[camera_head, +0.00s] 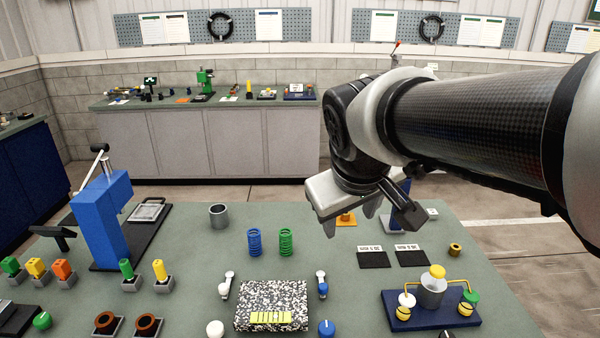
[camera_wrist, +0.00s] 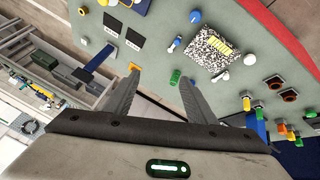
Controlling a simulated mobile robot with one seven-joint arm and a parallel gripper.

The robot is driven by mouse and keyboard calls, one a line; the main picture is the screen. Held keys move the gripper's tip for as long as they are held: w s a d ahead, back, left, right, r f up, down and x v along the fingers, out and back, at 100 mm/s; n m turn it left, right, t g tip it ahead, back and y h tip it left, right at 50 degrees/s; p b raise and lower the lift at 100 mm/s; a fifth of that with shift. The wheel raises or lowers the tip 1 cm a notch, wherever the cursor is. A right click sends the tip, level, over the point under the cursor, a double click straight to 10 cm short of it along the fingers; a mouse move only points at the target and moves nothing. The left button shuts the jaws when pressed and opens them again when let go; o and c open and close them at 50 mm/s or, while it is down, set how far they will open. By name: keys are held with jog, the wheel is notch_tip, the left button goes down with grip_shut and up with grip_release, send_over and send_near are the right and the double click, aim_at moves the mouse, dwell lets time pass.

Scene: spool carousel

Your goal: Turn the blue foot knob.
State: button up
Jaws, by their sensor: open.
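The blue foot knob (camera_head: 326,328) is low in the head view, at the front right of a speckled stone block (camera_head: 258,294) on the green table. It also shows near the top of the wrist view (camera_wrist: 195,16), beside the block (camera_wrist: 198,50). My gripper (camera_head: 345,212) is held above the back part of the table, behind and to the right of the block, well apart from the knob. In the wrist view its two fingers (camera_wrist: 160,74) are spread with nothing between them.
A white knob (camera_head: 215,328) stands at the block's front left. A dark blue stand (camera_head: 430,318) with yellow tubing is to the right.

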jog(key=w+a+n, duration=0.2)
jog(key=w+a, duration=0.2)
jog(key=w, duration=0.1)
jog(key=n+g+y, duration=0.1)
jog(key=n+g, duration=0.4)
jog(key=g, duration=0.1)
send_over(327, 327)
notch_tip(327, 327, down, 18)
notch_tip(327, 327, down, 16)
jog(key=shift+f, duration=0.25)
jog(key=shift+c, duration=0.4)
jog(key=c, duration=1)
jog(key=shift+o, duration=0.2)
jog(key=shift+b, duration=0.3)
jog(key=shift+m, duration=0.4)
